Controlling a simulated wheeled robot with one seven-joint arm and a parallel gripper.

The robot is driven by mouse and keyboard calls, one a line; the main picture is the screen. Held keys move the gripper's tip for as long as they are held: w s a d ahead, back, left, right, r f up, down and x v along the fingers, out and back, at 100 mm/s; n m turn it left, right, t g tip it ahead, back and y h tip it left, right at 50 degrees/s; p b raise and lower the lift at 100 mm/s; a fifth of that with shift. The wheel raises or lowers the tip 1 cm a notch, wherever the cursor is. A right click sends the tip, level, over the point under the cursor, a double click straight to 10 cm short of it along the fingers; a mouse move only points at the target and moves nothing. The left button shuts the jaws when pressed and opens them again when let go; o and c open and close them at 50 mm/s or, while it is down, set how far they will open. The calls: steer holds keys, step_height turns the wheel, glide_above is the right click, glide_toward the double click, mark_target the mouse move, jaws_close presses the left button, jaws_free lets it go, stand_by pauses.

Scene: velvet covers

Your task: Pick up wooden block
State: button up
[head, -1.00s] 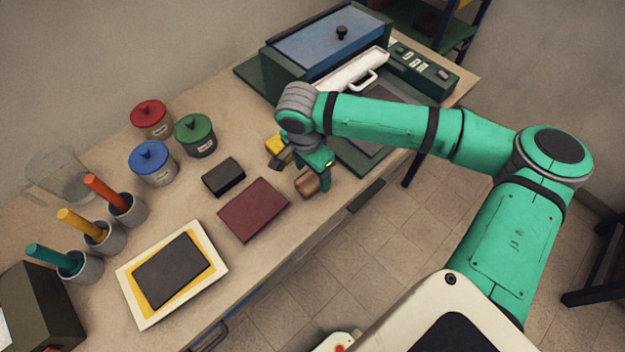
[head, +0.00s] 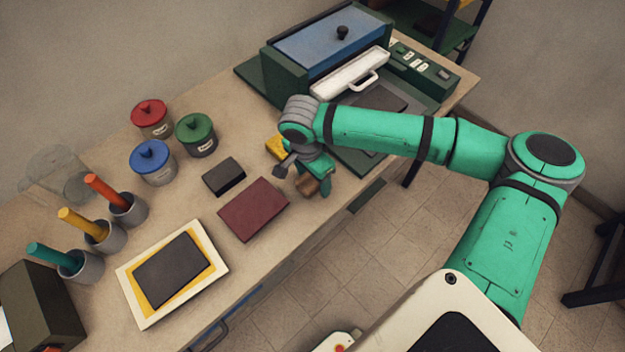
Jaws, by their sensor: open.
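The wooden block (head: 306,185) is a small brown piece on the bench near its front edge, to the right of the dark red pad. My gripper (head: 303,184) points down at the block, with one finger on the left and one on the right of it. The jaws are open. The gripper body and fingers hide part of the block, so I cannot tell whether a finger touches it.
A dark red pad (head: 253,209) and a black block (head: 223,176) lie to the left. A yellow block (head: 276,147) sits just behind my gripper. A green machine (head: 290,75) with a blue lid stands behind. The bench's front edge is close.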

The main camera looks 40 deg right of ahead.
steer(key=shift+c, duration=0.4)
steer(key=c, duration=1.1)
steer(key=shift+r, duration=0.1)
step_height(320, 180, up, 4)
steer(key=shift+f, duration=0.25)
steer(key=s+a+r, duration=0.1)
steer(key=r, duration=0.1)
steer(key=s+a+r, duration=0.1)
steer(key=a+r, duration=0.2)
steer(key=shift+s+r, duration=0.3)
steer(key=shift+s, duration=0.1)
steer(key=s+a+r, duration=0.1)
steer(key=a, duration=0.1)
steer(key=s+a+r, duration=0.1)
steer(key=s+a, duration=0.1)
steer(key=a, duration=0.1)
steer(key=s+a+r, duration=0.2)
steer(key=shift+s+a, duration=0.2)
steer(key=shift+s, duration=0.05)
